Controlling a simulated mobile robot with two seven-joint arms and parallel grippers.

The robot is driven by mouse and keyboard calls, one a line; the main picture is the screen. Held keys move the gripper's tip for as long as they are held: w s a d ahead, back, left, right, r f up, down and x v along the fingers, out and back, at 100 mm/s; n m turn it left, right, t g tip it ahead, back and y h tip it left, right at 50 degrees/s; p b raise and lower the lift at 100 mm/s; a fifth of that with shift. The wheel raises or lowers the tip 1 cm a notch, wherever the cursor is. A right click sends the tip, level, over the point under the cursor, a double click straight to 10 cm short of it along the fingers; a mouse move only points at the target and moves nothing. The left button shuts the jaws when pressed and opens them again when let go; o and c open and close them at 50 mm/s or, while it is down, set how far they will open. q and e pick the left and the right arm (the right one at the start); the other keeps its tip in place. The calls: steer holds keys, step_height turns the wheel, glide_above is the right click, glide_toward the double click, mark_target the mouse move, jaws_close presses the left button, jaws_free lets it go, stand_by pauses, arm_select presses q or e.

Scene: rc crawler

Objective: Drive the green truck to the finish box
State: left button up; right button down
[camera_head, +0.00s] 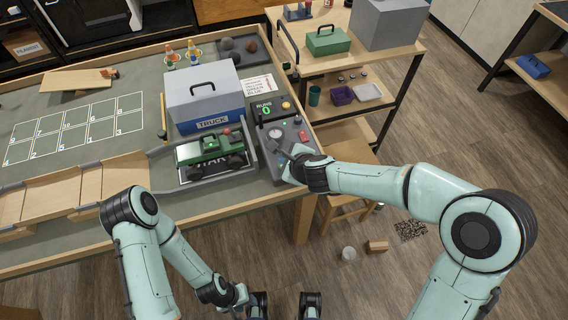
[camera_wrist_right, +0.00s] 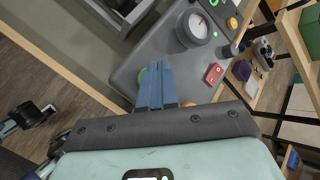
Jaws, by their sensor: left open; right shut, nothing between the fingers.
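The green truck (camera_head: 210,152) sits upright on a grey pad with low rails, in front of the grey and blue box marked TRUCK (camera_head: 205,97). To its right is the grey control panel (camera_head: 262,160); it also shows in the right wrist view (camera_wrist_right: 125,78). My right gripper (camera_head: 290,160) is over the panel's near part. My left gripper (camera_head: 238,300) is low, off the table's front edge, apart from the truck. I cannot make out a finish label.
The panel has a dial (camera_wrist_right: 196,27), a red switch (camera_wrist_right: 213,74) and a yellow button (camera_wrist_right: 232,23). Its counter (camera_head: 265,110) reads 0. Wooden track pieces (camera_head: 60,192) lie left of the truck. Behind them is a numbered grid (camera_head: 75,128). A side shelf (camera_head: 340,75) stands right.

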steer(key=shift+f, duration=0.15)
stand_by(0.6)
steer(key=shift+f+b, duration=0.3)
steer(key=shift+b, duration=0.1)
